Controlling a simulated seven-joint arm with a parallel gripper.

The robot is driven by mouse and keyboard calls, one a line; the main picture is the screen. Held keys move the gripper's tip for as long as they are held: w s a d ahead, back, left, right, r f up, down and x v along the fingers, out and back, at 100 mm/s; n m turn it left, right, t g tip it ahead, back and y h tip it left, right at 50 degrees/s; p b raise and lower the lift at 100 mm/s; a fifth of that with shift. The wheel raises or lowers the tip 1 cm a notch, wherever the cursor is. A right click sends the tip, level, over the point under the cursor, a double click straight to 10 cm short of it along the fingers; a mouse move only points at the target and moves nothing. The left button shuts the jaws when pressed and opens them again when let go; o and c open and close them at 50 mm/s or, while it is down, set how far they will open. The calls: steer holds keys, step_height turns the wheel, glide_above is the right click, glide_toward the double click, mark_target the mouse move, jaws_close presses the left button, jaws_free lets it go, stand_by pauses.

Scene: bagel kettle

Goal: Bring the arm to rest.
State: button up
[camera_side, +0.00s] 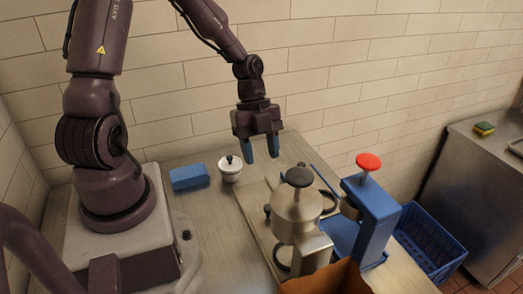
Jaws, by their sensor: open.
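My gripper (261,147) hangs above the back of the counter, pointing down, with its two blue fingertips apart and nothing between them. It is clear of the things around it in the picture. My arm reaches over from the left, bent at the elbow. A metal kettle (297,212) with a dark knob stands in front of and to the right of the gripper. A small white lidded pot (230,171) with a black knob stands to the lower left of the gripper.
A blue block (189,178) lies left of the pot. A blue press-like stand with a red knob (368,162) is right of the kettle. An orange-brown box (328,281) is at the front edge. A blue basket (430,243) and a steel cabinet (480,190) stand right.

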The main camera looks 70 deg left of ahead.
steer(key=s+a+r+n+y, duration=0.2)
steer(key=s+r+n+y, duration=0.4)
steer(key=n, duration=1)
steer(key=s+d+r+n+t, duration=0.1)
steer(key=d+r+t, duration=0.1)
steer(key=r, duration=0.5)
steer(key=s+d+r+n+t+h, duration=0.1)
steer(key=s+d+r+t, duration=0.1)
steer(key=d+r, duration=0.3)
step_height(320, 180, up, 2)
steer(key=shift+t, duration=0.8)
